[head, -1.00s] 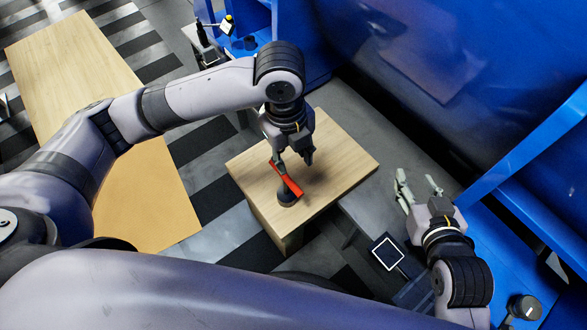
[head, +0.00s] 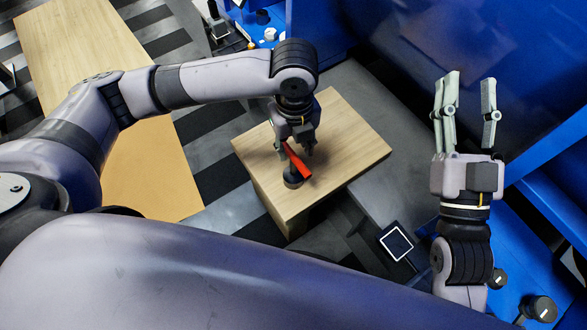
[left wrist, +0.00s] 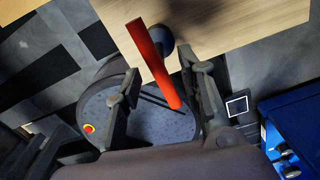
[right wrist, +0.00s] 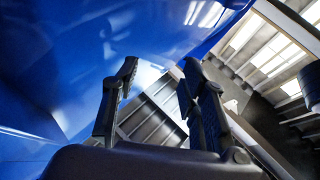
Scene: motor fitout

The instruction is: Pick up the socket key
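The socket key appears to be the red bar (head: 298,160) with a dark round part (head: 292,178) at its lower end, at the wooden table (head: 350,152). My left gripper (head: 296,146) points down right over it and hides part of it. In the left wrist view the red bar (left wrist: 155,62) slants between the spread fingers (left wrist: 165,92), closer to the right finger. The dark round part (left wrist: 163,38) lies behind it. I cannot tell whether a finger touches it. My right gripper (head: 468,100) is open and empty, pointing up beside the blue wall; its fingers (right wrist: 158,85) show apart.
A long wooden table (head: 85,60) stands at the left. A blue cabinet wall (head: 430,45) fills the back right. A blue surface with dark knobs (head: 538,308) lies at the lower right. A small white-framed panel (head: 396,243) sits in front of the wooden table.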

